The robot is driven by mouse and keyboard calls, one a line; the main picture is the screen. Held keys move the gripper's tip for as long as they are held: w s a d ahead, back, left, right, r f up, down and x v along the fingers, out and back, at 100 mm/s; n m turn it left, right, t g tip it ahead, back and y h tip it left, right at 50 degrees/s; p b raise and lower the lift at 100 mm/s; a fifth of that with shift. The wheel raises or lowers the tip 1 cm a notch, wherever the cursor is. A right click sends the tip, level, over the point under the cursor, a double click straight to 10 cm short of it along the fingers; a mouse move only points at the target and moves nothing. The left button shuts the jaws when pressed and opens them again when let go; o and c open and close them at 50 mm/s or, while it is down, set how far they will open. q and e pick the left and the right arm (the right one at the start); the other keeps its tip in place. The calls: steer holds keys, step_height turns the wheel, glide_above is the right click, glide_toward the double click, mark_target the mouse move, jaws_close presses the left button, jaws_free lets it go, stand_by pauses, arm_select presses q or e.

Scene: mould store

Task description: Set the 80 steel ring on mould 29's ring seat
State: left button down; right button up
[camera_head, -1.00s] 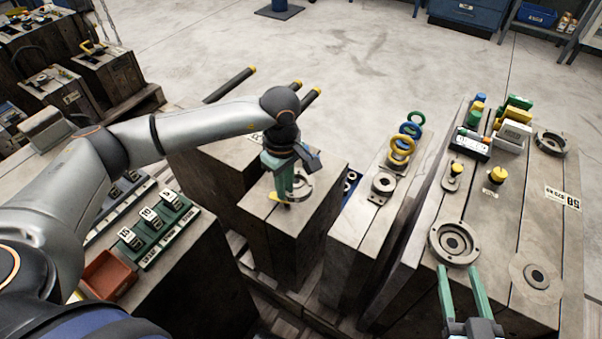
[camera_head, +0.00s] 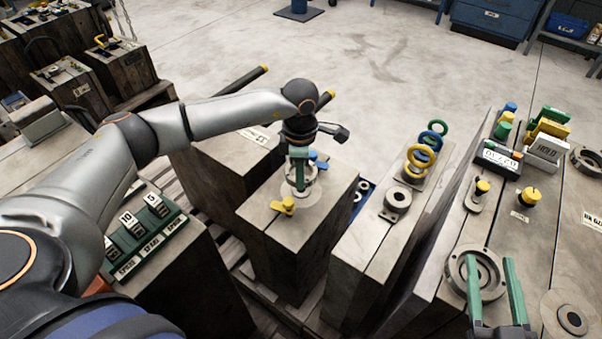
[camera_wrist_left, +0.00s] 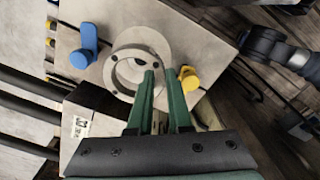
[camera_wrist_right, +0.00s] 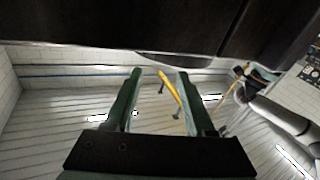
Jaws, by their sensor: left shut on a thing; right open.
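A grey steel ring (camera_head: 312,173) with small holes in its face is at my left gripper (camera_head: 299,188), which is shut on its wall. The ring also shows in the left wrist view (camera_wrist_left: 122,76), one finger inside its opening. Below it, a pale round seat (camera_head: 283,217) lies on top of a steel mould block (camera_head: 262,228); the ring overlaps it, and whether they touch is unclear. I cannot read the ring's size or the mould's number. My right gripper (camera_head: 490,262) is open and empty, in front of a flanged ring on the right block.
A yellow handle (camera_head: 284,206) and a blue handle (camera_head: 319,163) stand close beside the seat. Yellow, blue and green rings (camera_head: 420,160) stand on the neighbouring block. The right block carries a flanged ring (camera_head: 456,287), knobs and a display box (camera_head: 497,157).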

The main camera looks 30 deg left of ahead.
mark_target(300, 201)
arm_select(q)
steer(key=shift+f+b, duration=0.45)
steer(key=shift+f, duration=0.2)
arm_select(e)
steer(key=shift+n+t+y, duration=0.6)
steer(key=shift+t+y, duration=0.1)
steer(key=shift+t, duration=0.2)
steer(key=r, duration=0.5)
steer(key=shift+s+a, duration=0.2)
steer(key=shift+s, duration=0.05)
arm_select(q)
steer(key=shift+f+b, duration=0.35)
steer(key=shift+f, duration=0.1)
steer(key=shift+f+b, duration=0.5)
steer(key=shift+f, duration=0.15)
steer(key=shift+f+b, duration=0.35)
steer(key=shift+f, duration=0.15)
arm_select(e)
steer(key=s+r+n+t+y, duration=0.1)
steer(key=s+r+n+y, duration=0.2)
steer(key=r, duration=0.3)
steer(key=s+a+r+n+t+y, duration=0.1)
steer(key=s+r+n+y, duration=0.3)
steer(key=r+y, duration=0.1)
steer(key=shift+a+r+y, duration=0.15)
steer(key=shift+r+y, duration=0.15)
steer(key=shift+r, duration=0.15)
